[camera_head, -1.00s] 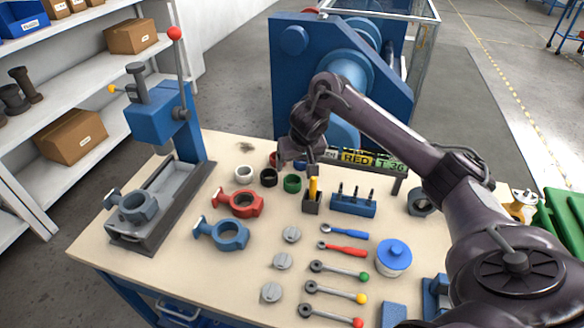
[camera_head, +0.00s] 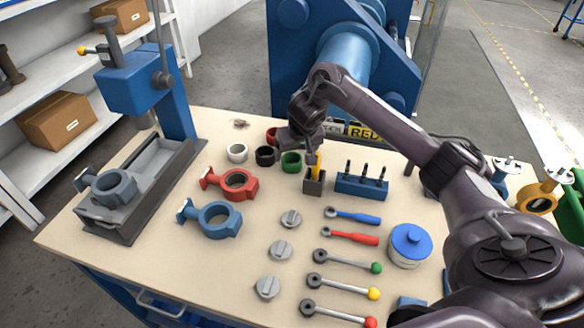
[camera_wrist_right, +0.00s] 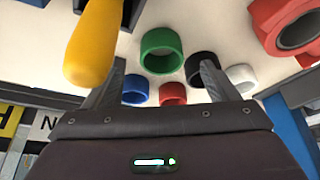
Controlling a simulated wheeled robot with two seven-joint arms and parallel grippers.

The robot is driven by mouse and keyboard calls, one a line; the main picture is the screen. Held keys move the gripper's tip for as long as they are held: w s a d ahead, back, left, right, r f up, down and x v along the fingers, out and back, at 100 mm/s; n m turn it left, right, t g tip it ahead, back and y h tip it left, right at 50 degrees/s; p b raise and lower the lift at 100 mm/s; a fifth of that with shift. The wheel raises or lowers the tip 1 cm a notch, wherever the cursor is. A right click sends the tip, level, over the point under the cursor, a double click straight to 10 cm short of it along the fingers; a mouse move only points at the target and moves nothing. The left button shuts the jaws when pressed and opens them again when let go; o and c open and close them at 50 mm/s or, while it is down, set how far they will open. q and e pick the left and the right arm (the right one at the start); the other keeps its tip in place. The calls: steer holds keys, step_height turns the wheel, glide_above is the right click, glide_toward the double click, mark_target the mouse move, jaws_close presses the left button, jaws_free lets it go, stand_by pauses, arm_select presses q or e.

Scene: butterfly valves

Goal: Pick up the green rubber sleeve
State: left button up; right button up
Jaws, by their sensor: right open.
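The green rubber sleeve (camera_head: 291,163) is a short ring standing on the table in a group of sleeves, just right of the black sleeve (camera_head: 266,156). My right gripper (camera_head: 298,143) is above and just behind it in the head view. In the right wrist view the gripper (camera_wrist_right: 160,80) is open and empty. The green sleeve (camera_wrist_right: 161,50) shows there beyond and between the two fingertips, apart from both. The black sleeve (camera_wrist_right: 202,66) is by the right finger. My left gripper is not in view.
A white sleeve (camera_head: 237,153) and a red sleeve (camera_head: 272,135) stand close by. A yellow-handled tool in a dark holder (camera_head: 314,181) is just right of the green sleeve; its yellow handle (camera_wrist_right: 95,42) looms near the left finger. A blue tool rack (camera_head: 361,186) stands further right.

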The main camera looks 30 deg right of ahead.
mark_target(292, 159)
steer(key=x, duration=0.6)
steer(key=shift+w+f+b, duration=0.25)
steer(key=shift+w+b, duration=0.1)
steer(key=shift+b, duration=0.05)
steer(key=c, duration=1.1)
steer(key=shift+o, duration=0.2)
steer(key=shift+r, duration=0.15)
